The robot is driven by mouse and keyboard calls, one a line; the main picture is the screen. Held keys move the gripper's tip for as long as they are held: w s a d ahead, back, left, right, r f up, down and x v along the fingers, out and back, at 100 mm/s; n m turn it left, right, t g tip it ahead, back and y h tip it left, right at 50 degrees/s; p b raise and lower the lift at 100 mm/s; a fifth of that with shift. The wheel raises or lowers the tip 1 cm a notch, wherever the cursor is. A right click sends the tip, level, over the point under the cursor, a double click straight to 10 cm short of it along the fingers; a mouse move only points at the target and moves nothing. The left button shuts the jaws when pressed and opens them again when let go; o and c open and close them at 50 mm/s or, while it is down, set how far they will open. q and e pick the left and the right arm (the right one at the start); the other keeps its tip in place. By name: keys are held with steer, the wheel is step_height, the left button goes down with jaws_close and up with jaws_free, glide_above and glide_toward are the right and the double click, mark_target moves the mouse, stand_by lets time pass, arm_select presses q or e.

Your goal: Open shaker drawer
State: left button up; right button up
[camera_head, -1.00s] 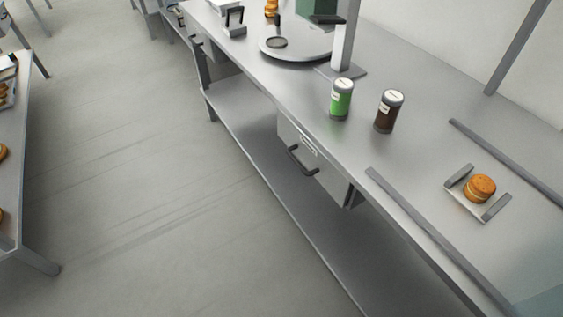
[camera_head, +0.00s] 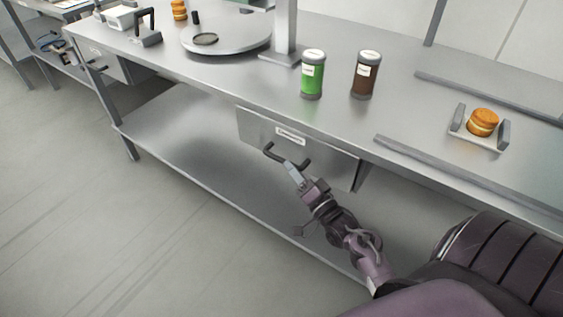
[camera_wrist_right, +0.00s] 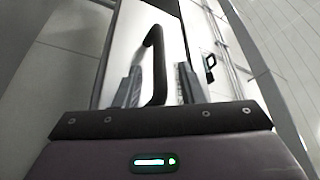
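The shaker drawer (camera_head: 325,150) is a grey metal box under the counter, with a small label on its front. Its front looks flush, so it appears shut. The dark bar handle (camera_head: 270,152) sticks out from the front. My right gripper (camera_head: 292,170) is at the handle. In the right wrist view the open fingers (camera_wrist_right: 160,88) stand on either side of the black handle (camera_wrist_right: 155,60), with gaps visible beside it. My left gripper is not in view.
A green shaker (camera_head: 312,75) and a brown shaker (camera_head: 365,75) stand on the counter (camera_head: 240,85) above the drawer. A burger (camera_head: 483,122) sits in a small holder at the right. A lower shelf (camera_head: 190,130) runs beneath. The floor in front is clear.

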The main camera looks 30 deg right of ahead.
steer(key=shift+x, duration=1.95)
jaws_close()
